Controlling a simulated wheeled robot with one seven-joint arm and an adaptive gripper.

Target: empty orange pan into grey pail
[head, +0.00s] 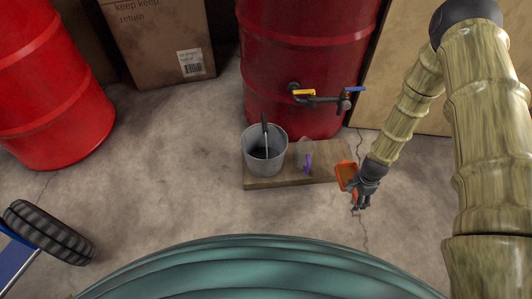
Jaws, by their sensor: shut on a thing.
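The orange pan (346,174) is at the right end of the wooden board, partly hidden by my gripper. Its inside looks brownish; I cannot tell what it holds. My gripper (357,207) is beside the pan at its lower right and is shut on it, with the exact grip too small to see. The grey pail (278,167) stands upright on the left part of the board, apart from the pan. A dark-handled tool (265,126) leans inside the pail. The pail's bottom looks dark.
A clear jug with a purple handle (307,160) stands between pail and pan on the wooden board (262,184). A red drum (303,60) with a tap (318,97) rises behind. Another red drum (45,90), a cardboard box (158,45) and a wheel (48,235) are at left. Floor in front is clear.

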